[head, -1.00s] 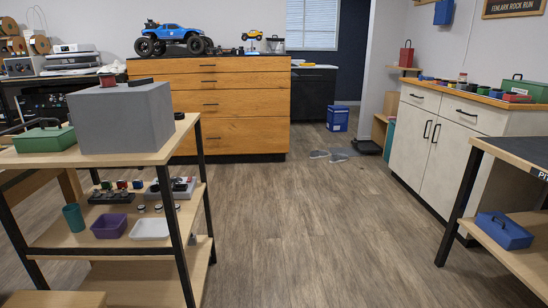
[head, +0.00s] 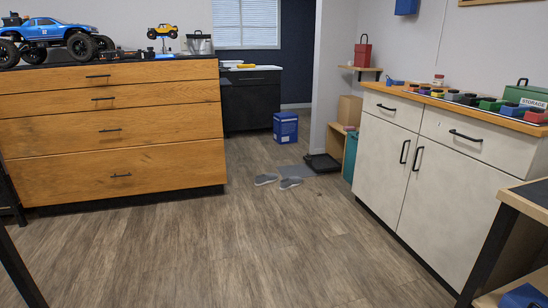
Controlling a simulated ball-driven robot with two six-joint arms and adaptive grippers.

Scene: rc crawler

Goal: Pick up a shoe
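Two grey shoes lie side by side on the wood floor in the head view, the left shoe (head: 266,179) and the right shoe (head: 291,183). They are in front of a grey mat (head: 297,171), and the right one lies at or on its front edge; I cannot tell which. They are some distance ahead of me, with bare floor between. Neither of my grippers is in view.
A wooden drawer cabinet (head: 70,152) stands at the left and a white cabinet (head: 388,168) at the right. Beyond the shoes are a blue box (head: 286,128) and a black tray (head: 322,163). A dark-legged table (head: 490,250) is at the lower right. The middle floor is clear.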

